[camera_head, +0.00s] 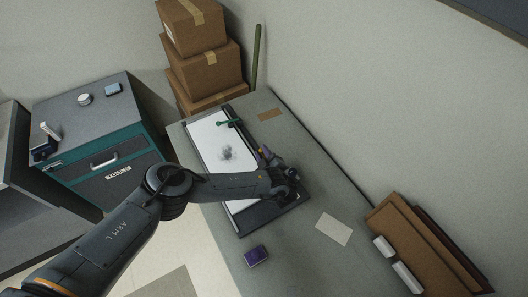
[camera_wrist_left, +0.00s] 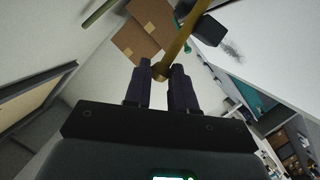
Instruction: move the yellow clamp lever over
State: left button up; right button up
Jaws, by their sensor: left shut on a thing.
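The yellow clamp lever (camera_wrist_left: 185,35) shows in the left wrist view as a long bar running up from between my fingertips, with a dark block (camera_wrist_left: 207,28) beside it. My left gripper (camera_wrist_left: 162,72) is shut on the lever's near end. In the head view my left gripper (camera_head: 268,157) is over the right side of a dark-framed board (camera_head: 262,222) with a white sheet (camera_head: 207,142). Only a small bit of the lever shows there, and the arm hides much of the board's lower part. My right gripper is not in view.
A green-handled part (camera_head: 228,123) lies across the board's far end. A purple box (camera_head: 256,255) and a white card (camera_head: 333,229) lie near the board on the grey table. Stacked cartons (camera_head: 205,62) stand behind, and a teal cabinet (camera_head: 105,160) stands left. Brown panels (camera_head: 420,245) are at right.

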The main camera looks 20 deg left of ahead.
pick_arm(q)
jog(key=shift+s+f, duration=0.1)
jog(key=shift+f, duration=0.05)
jog(key=shift+s+a+f+p, duration=0.6)
jog(key=shift+s+a, duration=0.25)
jog(key=shift+s, duration=0.1)
jog(key=shift+s, duration=0.1)
jog(key=shift+s+a+f, duration=0.7)
jog(key=shift+s+f, duration=0.05)
jog(key=shift+f, duration=0.25)
